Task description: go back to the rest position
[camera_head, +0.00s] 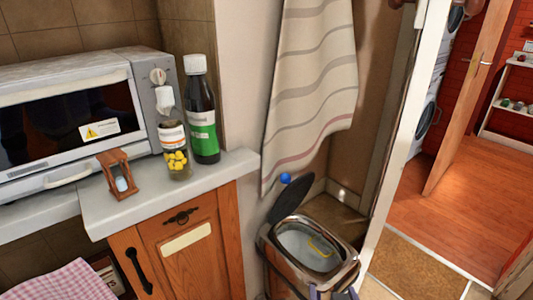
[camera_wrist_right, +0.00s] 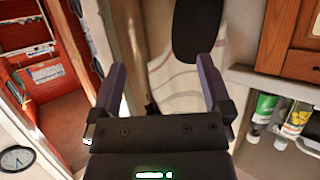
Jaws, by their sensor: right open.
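My right gripper (camera_head: 332,293) shows at the bottom edge of the head view, in front of the open bin, with only its purple finger parts visible. In the right wrist view my right gripper (camera_wrist_right: 161,68) has its two purple fingers spread wide, with nothing between them. My left gripper is in neither view.
The metal bin (camera_head: 350,259) has its dark lid (camera_head: 292,200) raised, with a blue ball (camera_head: 285,179) near the lid's top. A striped towel (camera_head: 310,85) hangs behind. The counter (camera_head: 105,222) holds an hourglass (camera_head: 118,173), pill jar (camera_head: 175,150), dark bottle (camera_head: 203,115) and toaster oven (camera_head: 75,108). Open floor (camera_head: 440,215) lies beyond the doorway.

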